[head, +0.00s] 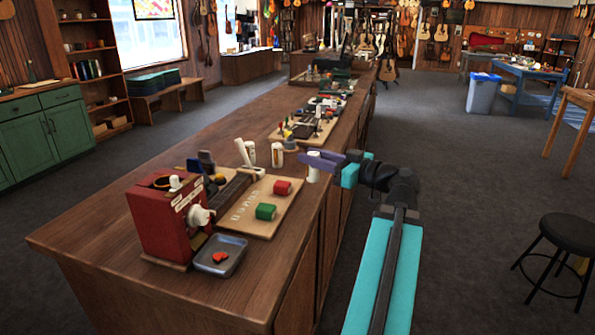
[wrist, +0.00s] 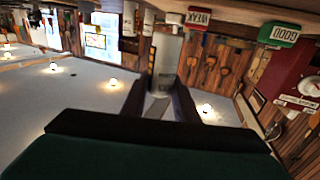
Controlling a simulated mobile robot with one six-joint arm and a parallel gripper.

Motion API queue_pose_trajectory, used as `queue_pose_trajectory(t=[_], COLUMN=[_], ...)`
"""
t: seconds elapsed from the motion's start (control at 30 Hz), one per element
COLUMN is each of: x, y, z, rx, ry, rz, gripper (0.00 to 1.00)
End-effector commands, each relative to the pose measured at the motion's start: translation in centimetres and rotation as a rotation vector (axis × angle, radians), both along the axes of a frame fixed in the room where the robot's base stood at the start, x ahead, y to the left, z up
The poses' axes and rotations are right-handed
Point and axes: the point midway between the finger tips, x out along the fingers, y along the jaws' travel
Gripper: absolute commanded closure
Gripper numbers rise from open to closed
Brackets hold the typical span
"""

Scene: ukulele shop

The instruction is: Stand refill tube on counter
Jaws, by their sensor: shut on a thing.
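My gripper (head: 325,161) is shut on a white refill tube (head: 314,174) at the counter's right edge in the head view. The tube looks upright, and its lower part shows below the purple-grey fingers. I cannot tell whether its bottom touches the counter (head: 120,238). In the wrist view my fingers (wrist: 160,95) show with a pale grey shape between them, and much of the view below is dark.
A red machine (head: 160,222) with a white knob and a grey tray (head: 221,255) stand at the counter's near end. A wooden board (head: 258,208) carries a red block (head: 282,187) and a green block (head: 265,211). A black stool (head: 570,234) stands at the right.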

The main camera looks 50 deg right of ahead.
Motion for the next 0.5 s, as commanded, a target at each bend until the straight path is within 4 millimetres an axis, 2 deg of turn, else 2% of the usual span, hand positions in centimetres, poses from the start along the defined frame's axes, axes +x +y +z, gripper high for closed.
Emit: queue_pose_trajectory(t=[0.5], x=[0.91], y=[0.76], z=[0.30], rx=[0.002], ry=[0.000], rz=[0.017], gripper=[0.95])
